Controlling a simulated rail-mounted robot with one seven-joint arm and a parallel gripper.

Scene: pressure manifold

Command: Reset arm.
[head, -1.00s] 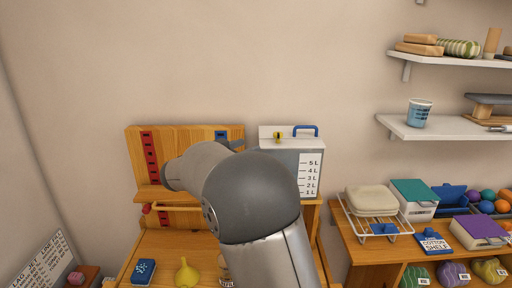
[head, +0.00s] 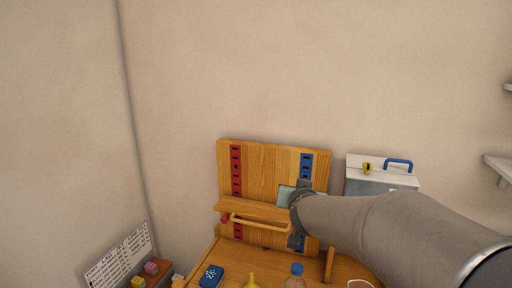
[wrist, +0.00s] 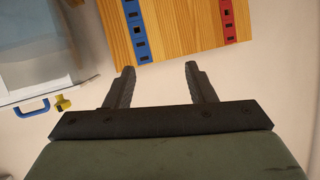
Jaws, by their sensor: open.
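My gripper (wrist: 160,85) is open and empty in the wrist view, its two dark fingers apart with only the wooden board and pale wall behind them. In the head view my arm reaches in from the right, and its wrist end covers part of the wooden board (head: 270,170). The board carries a red slotted strip (head: 236,172) on the left and a blue slotted strip (head: 306,165) on the right. Both strips also show at the top of the wrist view. My gripper's fingers cannot be made out clearly in the head view.
A white box with a blue handle (head: 398,163) and a yellow knob stands right of the board, close to my arm. A blue-capped bottle (head: 296,278), a yellow item and a blue box (head: 211,275) stand on the wooden bench below. A lettered sign leans at lower left.

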